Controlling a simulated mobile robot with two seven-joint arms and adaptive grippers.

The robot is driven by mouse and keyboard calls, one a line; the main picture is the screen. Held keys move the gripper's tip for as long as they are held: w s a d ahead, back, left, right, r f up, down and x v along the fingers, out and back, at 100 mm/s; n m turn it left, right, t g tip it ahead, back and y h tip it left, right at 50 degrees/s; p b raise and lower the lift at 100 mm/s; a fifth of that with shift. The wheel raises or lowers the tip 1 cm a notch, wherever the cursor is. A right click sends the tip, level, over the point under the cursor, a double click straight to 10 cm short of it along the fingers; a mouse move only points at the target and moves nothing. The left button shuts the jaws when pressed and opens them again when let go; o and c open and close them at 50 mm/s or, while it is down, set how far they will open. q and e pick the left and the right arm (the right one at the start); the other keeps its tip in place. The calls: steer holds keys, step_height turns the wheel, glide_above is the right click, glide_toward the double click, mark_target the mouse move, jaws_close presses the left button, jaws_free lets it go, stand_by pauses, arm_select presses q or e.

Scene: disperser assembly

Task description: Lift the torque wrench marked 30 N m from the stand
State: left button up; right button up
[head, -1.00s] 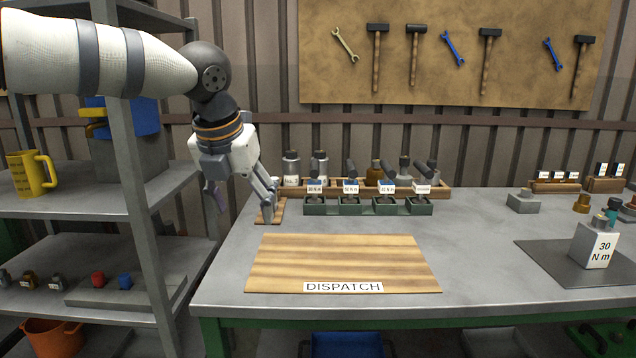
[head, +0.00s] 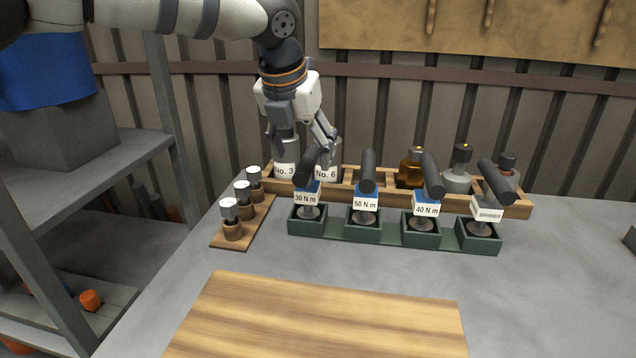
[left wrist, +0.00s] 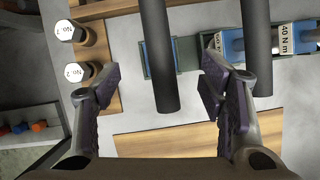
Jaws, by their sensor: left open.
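The torque wrench marked 30 N m (head: 308,167) stands in the leftmost socket of the green stand (head: 340,234). Its black handle leans up, with a blue body and white label below. My left gripper (head: 308,148) is open at the top of this handle. In the left wrist view, the handle (left wrist: 160,60) runs between the spread fingers of the left gripper (left wrist: 160,85), nearer the left finger, with visible gaps on both sides. I cannot tell how deep it lies between them. The wrench's label is hidden there. My right gripper is not in view.
The 50 N m wrench (head: 367,172) and 40 N m wrench (head: 432,175) stand to the right, then another black-handled tool (head: 494,182). A wooden rack (head: 520,208) with bottles is behind. A small board (head: 232,240) with capped pieces is left. A wooden board (head: 320,315) lies in front.

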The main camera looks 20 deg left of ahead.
mark_target(310, 181)
arm_select(q)
steer(key=b+x, duration=0.1)
steer(key=x, duration=0.8)
steer(key=shift+w+f, duration=0.1)
steer(key=shift+f, duration=0.15)
steer(key=shift+r, duration=0.15)
jaws_close()
